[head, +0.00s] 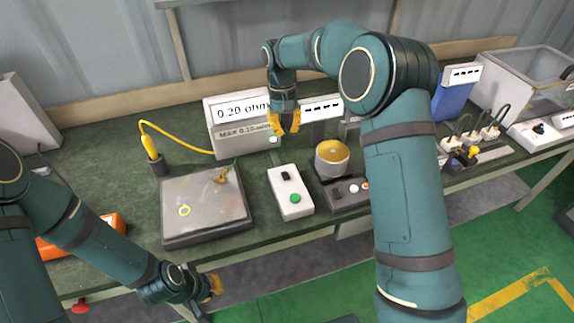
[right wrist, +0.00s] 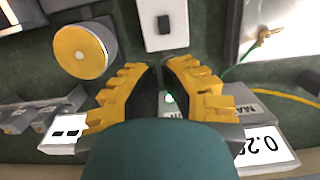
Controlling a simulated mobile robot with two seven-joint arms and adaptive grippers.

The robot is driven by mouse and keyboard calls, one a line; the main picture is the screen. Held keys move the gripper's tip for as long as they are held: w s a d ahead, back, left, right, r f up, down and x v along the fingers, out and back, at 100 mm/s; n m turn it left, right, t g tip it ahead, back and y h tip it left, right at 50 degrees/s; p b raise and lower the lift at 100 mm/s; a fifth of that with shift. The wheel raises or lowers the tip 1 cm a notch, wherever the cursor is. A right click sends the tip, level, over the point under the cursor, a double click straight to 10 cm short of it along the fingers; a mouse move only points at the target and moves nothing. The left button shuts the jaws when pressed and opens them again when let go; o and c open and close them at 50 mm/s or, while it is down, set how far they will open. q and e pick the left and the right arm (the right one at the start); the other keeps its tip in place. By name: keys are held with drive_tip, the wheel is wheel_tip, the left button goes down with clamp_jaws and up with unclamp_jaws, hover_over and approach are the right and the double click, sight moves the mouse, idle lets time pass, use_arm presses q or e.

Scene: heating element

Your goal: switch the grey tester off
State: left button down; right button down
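The grey tester (head: 235,148) stands at the back of the bench. Its white display (head: 235,112) reads 0.20 ohm above a "MAX 0.10 ohm" label. A small lit green spot (head: 273,140) shows at its right end, just below my right gripper (head: 283,128). In the right wrist view the tester (right wrist: 240,98) is partly hidden by a finger, and the green spot (right wrist: 169,98) shows between the fingers. My right gripper is partly open and empty, above the tester's right end; contact cannot be told. My left gripper (head: 214,288) is low in front of the bench, its opening unclear.
A yellow-handled probe (head: 152,150) stands in a holder, its cable running to the tester. A metal plate (head: 205,200), a white box with a green button (head: 290,192) and a yellow-topped cylinder (head: 332,155) stand in front. An orange box (head: 112,222) is at left.

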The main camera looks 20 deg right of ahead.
sight(288, 174)
drive_tip(key=f+b, duration=0.1)
drive_tip(key=f, duration=0.3)
drive_tip(key=s+f, duration=0.1)
drive_tip(key=f, duration=0.4)
drive_tip(key=s+f+b, duration=0.1)
drive_tip(key=f, duration=0.4)
drive_tip(key=shift+s+b, duration=0.15)
drive_tip(key=shift+b, duration=0.15)
